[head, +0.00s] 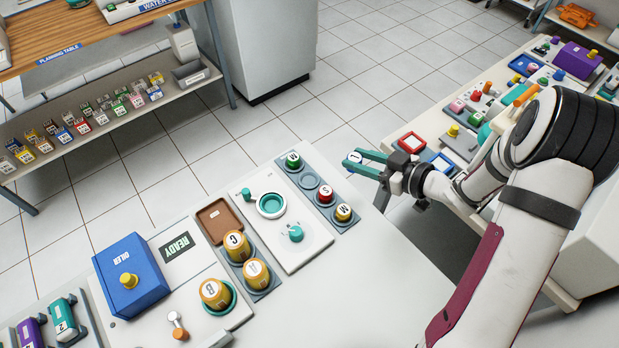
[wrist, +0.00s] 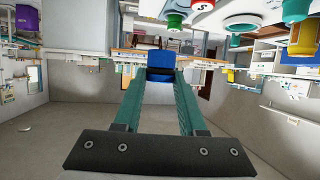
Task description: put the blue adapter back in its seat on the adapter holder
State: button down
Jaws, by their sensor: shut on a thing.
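My gripper (head: 366,163) is shut on the blue adapter (wrist: 160,62), a small cylinder between its green fingertips. In the head view the adapter's white labelled top (head: 355,157) shows between the fingers, its sides mostly hidden. It is held to the right of the adapter holder (head: 334,184), apart from it. The holder is a grey strip with a green adapter (head: 292,160), a red adapter (head: 325,194) and a yellow adapter (head: 343,212) on it. An empty round seat (head: 309,180) lies between the green and red ones.
A white panel with a green-rimmed ring (head: 271,205) and teal knob (head: 295,233) adjoins the holder. Yellow canisters (head: 256,273) and a blue oiler box (head: 130,275) stand farther left. The white tabletop (head: 360,290) is clear toward the front right.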

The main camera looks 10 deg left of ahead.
send_over(313, 184)
notch_tip(313, 184, down, 6)
jog(key=shift+f, duration=0.2)
notch_tip(313, 184, down, 3)
jog(key=shift+f, duration=0.45)
jog(key=shift+f, duration=0.15)
jog(key=shift+c, duration=2.4)
grip_release()
